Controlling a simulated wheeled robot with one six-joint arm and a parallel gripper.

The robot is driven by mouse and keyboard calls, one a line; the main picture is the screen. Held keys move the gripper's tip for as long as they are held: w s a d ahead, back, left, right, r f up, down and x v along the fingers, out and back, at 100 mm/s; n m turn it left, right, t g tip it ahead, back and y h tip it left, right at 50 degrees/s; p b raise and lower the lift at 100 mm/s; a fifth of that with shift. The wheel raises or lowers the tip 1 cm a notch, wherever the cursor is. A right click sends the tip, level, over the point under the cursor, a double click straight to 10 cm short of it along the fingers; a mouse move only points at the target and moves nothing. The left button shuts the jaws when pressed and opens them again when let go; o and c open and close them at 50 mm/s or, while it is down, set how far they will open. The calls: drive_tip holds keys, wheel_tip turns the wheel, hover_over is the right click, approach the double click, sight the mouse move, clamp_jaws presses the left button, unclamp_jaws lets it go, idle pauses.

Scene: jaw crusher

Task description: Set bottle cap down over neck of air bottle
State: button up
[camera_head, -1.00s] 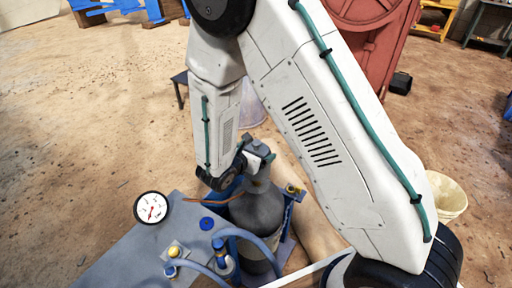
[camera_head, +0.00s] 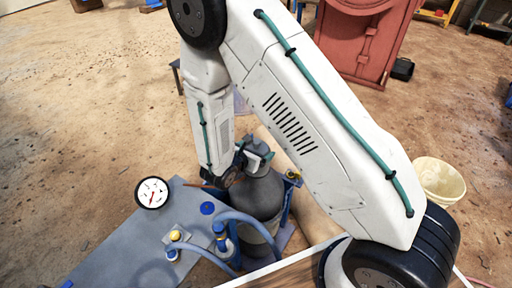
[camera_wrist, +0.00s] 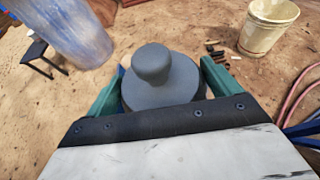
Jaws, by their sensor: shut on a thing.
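My gripper (camera_head: 254,158) is shut on the bottle cap, a dark grey round piece with a rounded knob on top. In the wrist view the bottle cap (camera_wrist: 153,68) sits between the green finger pads of my gripper (camera_wrist: 160,86). In the head view the bottle cap (camera_head: 257,142) shows only in part. The air bottle (camera_head: 261,198), dark grey with a pale lower band, stands upright right below my gripper. Its neck is hidden by the gripper and cap, so I cannot tell whether the cap touches it.
A grey bench (camera_head: 120,240) with a gauge (camera_head: 152,193) and blue hoses lies left of the bottle. A cream bucket (camera_head: 440,180) stands at the right; it also shows in the wrist view (camera_wrist: 268,26). A red machine (camera_head: 365,40) stands behind. Open dirt floor lies left.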

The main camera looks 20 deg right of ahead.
idle(0.3)
drive_tip(key=o, duration=1)
drive_tip(key=shift+c, duration=0.2)
drive_tip(key=shift+a, duration=0.1)
drive_tip(key=v, duration=0.7)
drive_tip(key=shift+s+a, duration=0.25)
drive_tip(key=shift+r, duration=0.15)
